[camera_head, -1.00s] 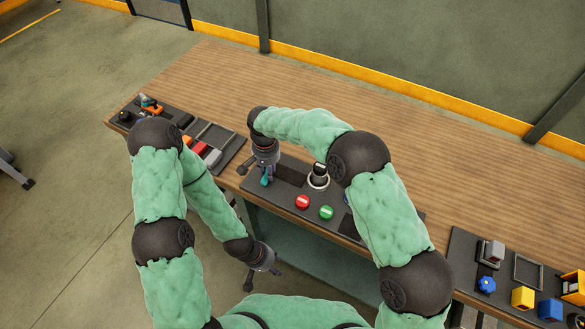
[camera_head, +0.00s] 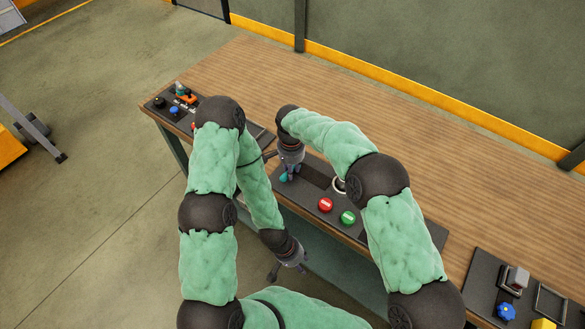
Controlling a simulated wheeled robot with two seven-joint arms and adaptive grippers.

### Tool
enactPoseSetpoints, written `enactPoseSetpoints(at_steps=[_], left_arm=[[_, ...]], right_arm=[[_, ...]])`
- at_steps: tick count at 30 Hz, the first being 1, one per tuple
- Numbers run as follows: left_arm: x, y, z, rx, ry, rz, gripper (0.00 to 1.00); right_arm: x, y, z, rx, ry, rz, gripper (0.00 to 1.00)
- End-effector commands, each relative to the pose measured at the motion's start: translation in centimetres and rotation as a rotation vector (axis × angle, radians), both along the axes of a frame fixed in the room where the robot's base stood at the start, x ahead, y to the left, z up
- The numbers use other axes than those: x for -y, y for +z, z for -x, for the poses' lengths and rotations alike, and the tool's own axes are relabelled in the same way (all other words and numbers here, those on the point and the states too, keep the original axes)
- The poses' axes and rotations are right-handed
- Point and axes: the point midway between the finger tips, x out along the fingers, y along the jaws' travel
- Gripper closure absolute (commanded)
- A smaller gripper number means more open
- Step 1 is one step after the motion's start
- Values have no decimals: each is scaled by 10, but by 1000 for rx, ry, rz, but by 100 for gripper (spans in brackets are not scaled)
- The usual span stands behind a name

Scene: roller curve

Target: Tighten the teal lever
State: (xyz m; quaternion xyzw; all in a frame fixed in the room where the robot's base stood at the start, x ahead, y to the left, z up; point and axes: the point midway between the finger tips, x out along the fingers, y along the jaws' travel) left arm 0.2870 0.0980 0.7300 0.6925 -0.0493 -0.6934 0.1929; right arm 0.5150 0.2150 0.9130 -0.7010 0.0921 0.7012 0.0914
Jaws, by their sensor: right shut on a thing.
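The teal lever (camera_head: 284,178) is at the left end of the dark middle panel (camera_head: 312,203) on the bench's front edge. Only a small part of it shows below my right gripper (camera_head: 288,172), which comes down from above and is shut on it. The gripper body and wrist hide the rest of the lever. My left gripper (camera_head: 288,270) hangs low in front of the bench, well apart from the lever. Its fingers are spread and nothing shows between them.
A red button (camera_head: 325,205) and a green button (camera_head: 348,217) sit right of the lever. My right arm partly covers the panel. A blue knob (camera_head: 506,311) is on the right panel. The back of the wooden bench (camera_head: 400,145) is clear.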

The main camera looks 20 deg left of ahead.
Motion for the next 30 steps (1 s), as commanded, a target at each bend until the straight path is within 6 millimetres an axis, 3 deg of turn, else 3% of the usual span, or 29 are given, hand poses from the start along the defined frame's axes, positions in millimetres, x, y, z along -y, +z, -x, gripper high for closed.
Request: enactPoseSetpoints(at_steps=[2,3,5,17,20,30], left_arm=[[0,0,0,0,0,0,60],[0,0,0,0,0,0,60],[0,0,0,0,0,0,60],[0,0,0,0,0,0,60],[0,0,0,0,0,0,60],[0,0,0,0,0,0,60]], right_arm=[[0,0,0,1,-4,-2,100],[0,0,0,1,-4,-2,59],[0,0,0,1,-3,-2,46],[0,5,-1,1,-1,-2,46],[-1,15,-1,3,-2,-3,46],[-1,80,-1,3,-2,-3,46]])
